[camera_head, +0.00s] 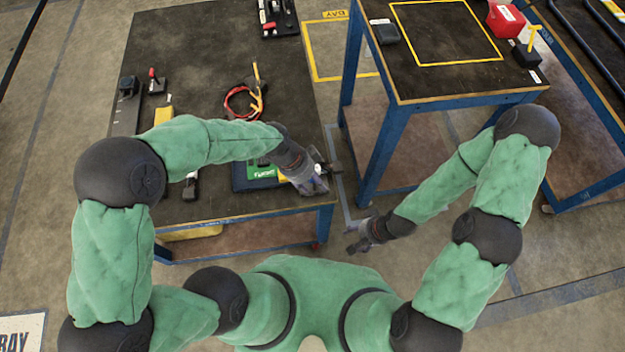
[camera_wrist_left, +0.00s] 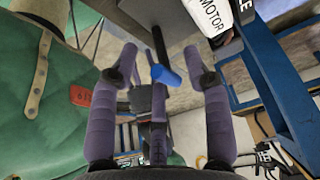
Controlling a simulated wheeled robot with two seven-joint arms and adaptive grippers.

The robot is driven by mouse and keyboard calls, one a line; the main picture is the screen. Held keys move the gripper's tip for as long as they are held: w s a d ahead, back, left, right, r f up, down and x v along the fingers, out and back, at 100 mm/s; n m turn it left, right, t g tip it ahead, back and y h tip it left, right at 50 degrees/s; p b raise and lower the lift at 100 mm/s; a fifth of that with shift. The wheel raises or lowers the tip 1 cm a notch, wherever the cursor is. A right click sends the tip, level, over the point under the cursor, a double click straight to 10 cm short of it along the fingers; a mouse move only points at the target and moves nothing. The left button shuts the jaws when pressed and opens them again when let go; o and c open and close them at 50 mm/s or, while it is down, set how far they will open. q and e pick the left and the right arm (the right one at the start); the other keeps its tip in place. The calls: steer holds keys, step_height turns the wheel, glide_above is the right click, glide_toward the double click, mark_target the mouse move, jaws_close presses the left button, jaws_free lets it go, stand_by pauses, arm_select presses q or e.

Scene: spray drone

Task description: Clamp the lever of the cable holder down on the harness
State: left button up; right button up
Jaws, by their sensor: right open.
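My left gripper (camera_head: 312,184) is over the front right corner of the dark work table, beside a green-labelled block. I cannot tell whether either finger touches the lever. The holder's body is mostly hidden by the gripper in the head view. A red and yellow cable loop (camera_head: 236,101) lies at the table's middle; I cannot tell whether it is the harness. My right gripper (camera_head: 352,238) is open and empty, off the table's front right corner.
The dark table (camera_head: 205,55) also carries a red-handled clamp (camera_head: 155,82) at the left and a black tool tray (camera_head: 278,17) at the back. A blue-legged table (camera_head: 440,75) stands to the right, with a floor gap between.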

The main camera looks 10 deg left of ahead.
arm_select(q)
jaws_close()
steer(key=shift+w+a+f+n+g+h, duration=0.15)
steer(key=shift+w+g+h, duration=0.25)
steer(key=shift+g, duration=0.45)
steer(key=shift+w+a+f+n+g+h, duration=0.1)
steer(key=shift+w+a+n+g+h, duration=0.1)
steer(key=shift+w+g, duration=0.5)
steer(key=shift+w+a+f+n+g+h, duration=0.15)
steer(key=shift+w+g+h, duration=0.2)
steer(key=shift+g, duration=0.6)
steer(key=shift+r, duration=0.1)
steer(key=shift+o, duration=0.3)
jaws_free()
steer(key=shift+d, duration=0.1)
steer(key=shift+w, duration=0.15)
